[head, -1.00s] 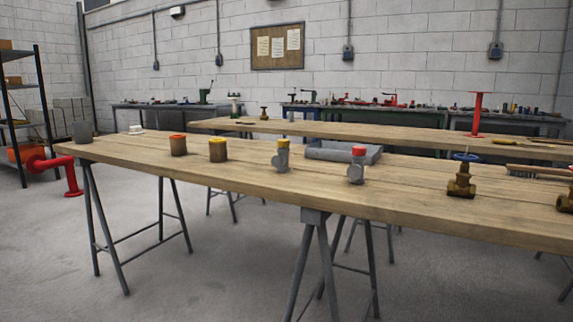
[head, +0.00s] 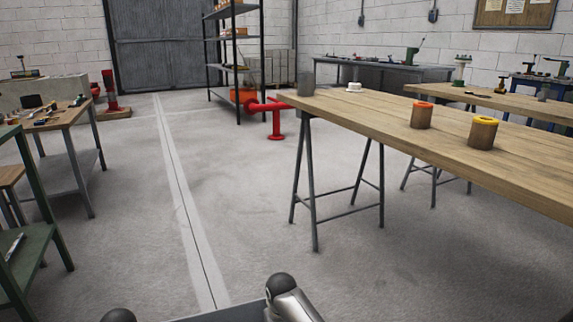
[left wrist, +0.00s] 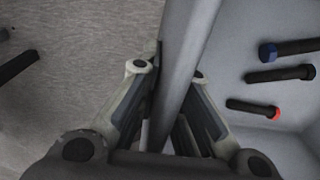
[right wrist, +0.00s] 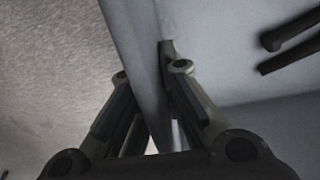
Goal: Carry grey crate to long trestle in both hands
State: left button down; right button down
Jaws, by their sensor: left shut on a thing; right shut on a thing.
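The grey crate's wall (left wrist: 187,45) stands between the fingers of my left gripper (left wrist: 168,72), which is shut on it. My right gripper (right wrist: 151,72) is shut on another stretch of the crate wall (right wrist: 136,40). Bolts lie on the crate floor, one blue-tipped (left wrist: 290,48) and one red-tipped (left wrist: 253,108). In the head view only a strip of the crate (head: 238,314) shows at the bottom edge; most of it is hidden. A long trestle table (head: 375,115) with a wooden top stands ahead to the right, apart from the crate.
An orange-topped cup (head: 421,116), a yellow-topped cup (head: 483,133) and a grey cylinder (head: 305,83) stand on the trestle. Its legs (head: 312,190) reach the floor. Benches (head: 62,115) stand left. Bare floor lies between. A red pipe (head: 276,118) stands behind.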

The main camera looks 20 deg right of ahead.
aim_at(364, 106)
jog(key=i+u, duration=0.25)
jog(key=i, duration=1.45)
jog(key=i+j+z, duration=0.2)
jog(key=i, duration=0.6)
jog(key=i+j+z, duration=0.1)
jog(key=z, duration=0.35)
jog(key=i+j+z, duration=0.2)
jog(key=z, duration=0.3)
jog(key=i+j+z, duration=0.15)
jog(key=z, duration=0.3)
jog(key=j+z, duration=0.3)
jog(key=z, duration=0.2)
jog(key=j+z, duration=0.45)
jog(key=k+j+z, duration=0.1)
jog(key=z, duration=0.4)
jog(key=j, duration=0.15)
